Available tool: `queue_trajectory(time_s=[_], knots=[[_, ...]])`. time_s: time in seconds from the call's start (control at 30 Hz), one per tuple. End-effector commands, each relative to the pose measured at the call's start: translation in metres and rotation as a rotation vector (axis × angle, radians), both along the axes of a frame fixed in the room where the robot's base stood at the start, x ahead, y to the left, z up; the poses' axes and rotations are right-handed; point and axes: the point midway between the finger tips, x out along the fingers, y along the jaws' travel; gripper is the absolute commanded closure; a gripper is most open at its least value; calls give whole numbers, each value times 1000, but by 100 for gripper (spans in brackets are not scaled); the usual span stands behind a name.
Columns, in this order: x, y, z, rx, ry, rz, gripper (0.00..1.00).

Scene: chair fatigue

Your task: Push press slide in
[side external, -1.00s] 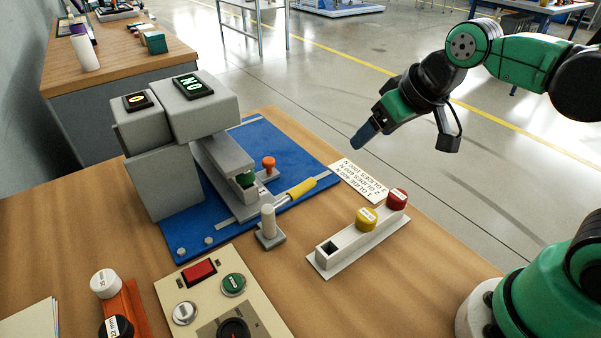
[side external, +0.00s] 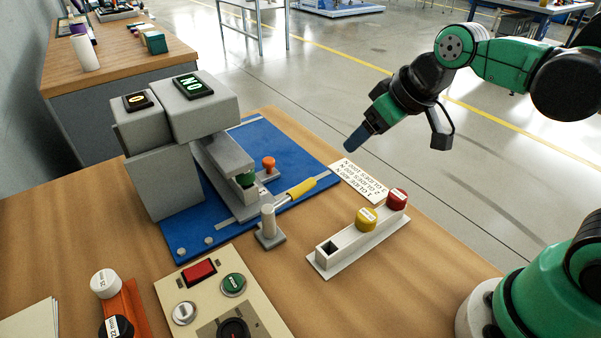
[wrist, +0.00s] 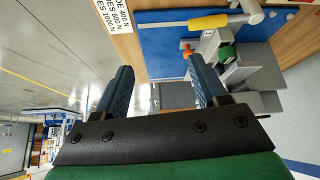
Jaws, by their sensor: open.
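The press, a grey block machine (side external: 166,180), stands on a blue mat (side external: 290,150) on the wooden table. Its slide (side external: 228,155) is a pale grey bar with a green part (side external: 246,179) under its end. A yellow handle (side external: 301,188) on a rod lies beside it; the handle also shows in the wrist view (wrist: 208,21). An orange knob (side external: 268,162) stands close to the slide, also in the wrist view (wrist: 187,50). My gripper (side external: 357,139) is in the air to the right of the press, over the table's far edge. In the wrist view its blue fingers (wrist: 160,88) are apart and empty.
A white holder (side external: 335,262) with a yellow knob (side external: 366,218) and a red knob (side external: 397,198) stands at the right. A label card (side external: 361,181) lies behind it. A control panel (side external: 190,305) is in front.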

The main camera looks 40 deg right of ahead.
Motion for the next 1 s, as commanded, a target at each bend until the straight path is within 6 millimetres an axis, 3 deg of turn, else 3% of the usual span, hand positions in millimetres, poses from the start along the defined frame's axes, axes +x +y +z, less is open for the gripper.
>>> queue_trajectory(time_s=[0.23, 0.5, 0.7, 1.0], knots=[[71, 21, -2, -36, 90, 263, 35], [132, 45, -41, -49, 149, 538, 35], [148, 53, -61, -50, 161, 635, 35], [158, 62, -93, -51, 162, 647, 35]])
